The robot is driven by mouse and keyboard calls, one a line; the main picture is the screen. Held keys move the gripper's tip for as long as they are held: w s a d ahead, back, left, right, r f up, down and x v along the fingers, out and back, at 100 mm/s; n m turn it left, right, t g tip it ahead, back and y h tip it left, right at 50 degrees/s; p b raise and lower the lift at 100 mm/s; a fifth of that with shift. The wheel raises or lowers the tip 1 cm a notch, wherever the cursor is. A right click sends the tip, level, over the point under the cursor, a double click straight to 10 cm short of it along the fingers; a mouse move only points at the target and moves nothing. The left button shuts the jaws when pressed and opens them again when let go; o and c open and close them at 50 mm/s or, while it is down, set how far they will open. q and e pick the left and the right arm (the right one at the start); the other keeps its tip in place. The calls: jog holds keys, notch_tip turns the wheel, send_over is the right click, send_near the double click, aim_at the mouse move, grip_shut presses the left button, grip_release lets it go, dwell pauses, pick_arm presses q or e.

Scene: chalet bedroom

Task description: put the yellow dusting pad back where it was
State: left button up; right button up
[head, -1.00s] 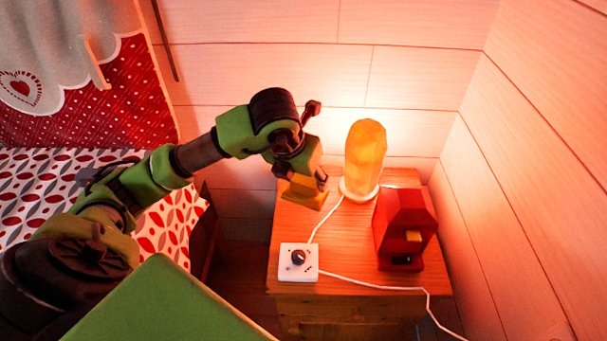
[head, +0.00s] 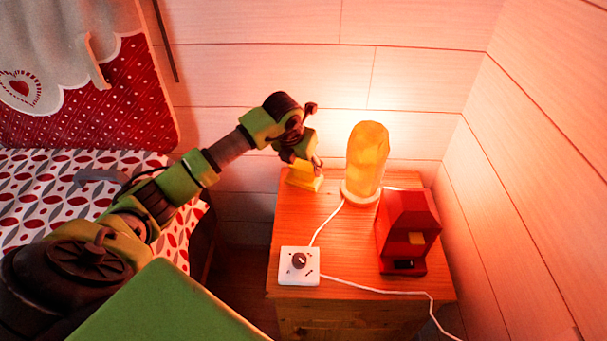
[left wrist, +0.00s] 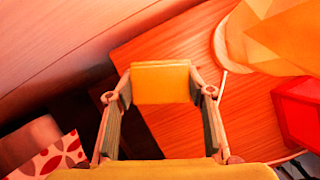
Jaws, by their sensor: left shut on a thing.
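The yellow dusting pad (head: 304,180) is at the back left corner of the wooden nightstand (head: 330,225). My left gripper (head: 303,163) is shut on it from above. In the left wrist view the pad (left wrist: 161,83) sits between the two fingertips. The pad is at or just above the tabletop; I cannot tell whether it touches. My right gripper is not in view.
A glowing orange lamp (head: 367,155) on a pale base stands right of the pad. A red box-shaped object (head: 408,228) stands at the right. A white dial box (head: 299,266) with a cord is at the front left. A bed (head: 40,185) lies left; walls are behind and right.

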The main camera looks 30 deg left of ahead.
aim_at(303, 173)
pick_arm(q)
jog(key=shift+w+a+f, duration=0.15)
jog(key=shift+w+f, duration=0.05)
jog(key=shift+f, duration=0.2)
notch_tip(303, 173, down, 3)
jog(key=shift+r, duration=0.15)
jog(key=o, duration=1)
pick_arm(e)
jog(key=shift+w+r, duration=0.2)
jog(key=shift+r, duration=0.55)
pick_arm(q)
jog(key=shift+s+r, duration=0.1)
jog(key=shift+r, duration=0.05)
jog(key=shift+s+r, duration=0.1)
jog(key=shift+r, duration=0.25)
jog(key=p+v, duration=0.1)
jog(key=v, duration=1)
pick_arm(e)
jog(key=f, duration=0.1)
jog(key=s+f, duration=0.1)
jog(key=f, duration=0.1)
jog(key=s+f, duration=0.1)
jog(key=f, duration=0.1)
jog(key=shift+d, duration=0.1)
pick_arm(q)
jog(key=shift+s, duration=0.1)
